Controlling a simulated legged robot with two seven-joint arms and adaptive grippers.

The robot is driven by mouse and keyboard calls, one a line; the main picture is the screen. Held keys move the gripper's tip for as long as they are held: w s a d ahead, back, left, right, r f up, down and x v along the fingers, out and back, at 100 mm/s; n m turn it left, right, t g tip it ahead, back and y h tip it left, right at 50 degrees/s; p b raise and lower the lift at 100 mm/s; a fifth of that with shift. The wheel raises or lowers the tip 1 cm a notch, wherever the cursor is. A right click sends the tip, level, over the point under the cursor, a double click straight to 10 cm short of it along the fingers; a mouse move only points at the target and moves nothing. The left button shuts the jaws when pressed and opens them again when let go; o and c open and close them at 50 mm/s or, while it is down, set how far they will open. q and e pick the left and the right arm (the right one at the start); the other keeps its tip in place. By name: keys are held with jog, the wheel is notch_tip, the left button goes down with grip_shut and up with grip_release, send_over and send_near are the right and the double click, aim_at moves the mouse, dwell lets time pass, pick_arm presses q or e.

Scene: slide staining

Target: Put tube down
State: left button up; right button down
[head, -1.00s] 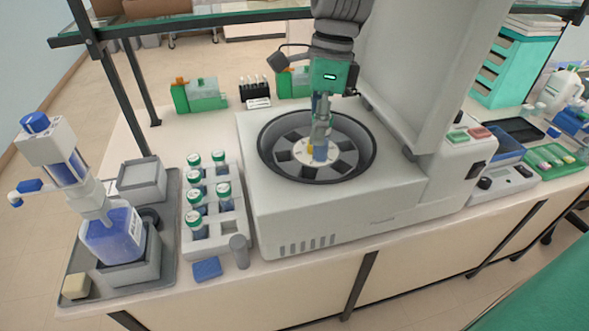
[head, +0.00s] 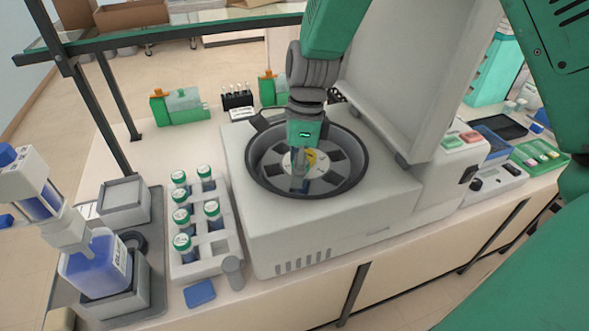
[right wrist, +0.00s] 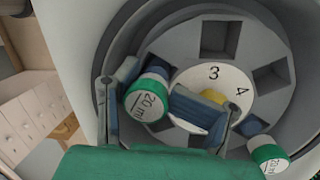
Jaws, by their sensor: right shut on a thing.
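My right gripper (head: 300,182) is inside the bowl of the open centrifuge (head: 330,240), low over the rotor (right wrist: 275,75). In the right wrist view the right gripper (right wrist: 155,110) is shut on a tube with a green cap (right wrist: 148,101) marked 20 ml. The tube's body is mostly hidden below its cap, so I cannot tell whether it is seated in a rotor slot. A second green-capped tube (right wrist: 268,158) is in the rotor at lower right. My left gripper is not in view.
The raised centrifuge lid (head: 410,80) stands right behind the bowl. A rack (head: 218,262) with several green-capped tubes stands to the left, beside a dispenser bottle (head: 95,265). Empty rotor slots show, one at the top (right wrist: 220,38).

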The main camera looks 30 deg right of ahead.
jog(key=shift+f, duration=0.3)
jog(key=c, duration=0.8)
grip_release()
jog(key=v, duration=1.2)
jog(key=shift+r, duration=0.35)
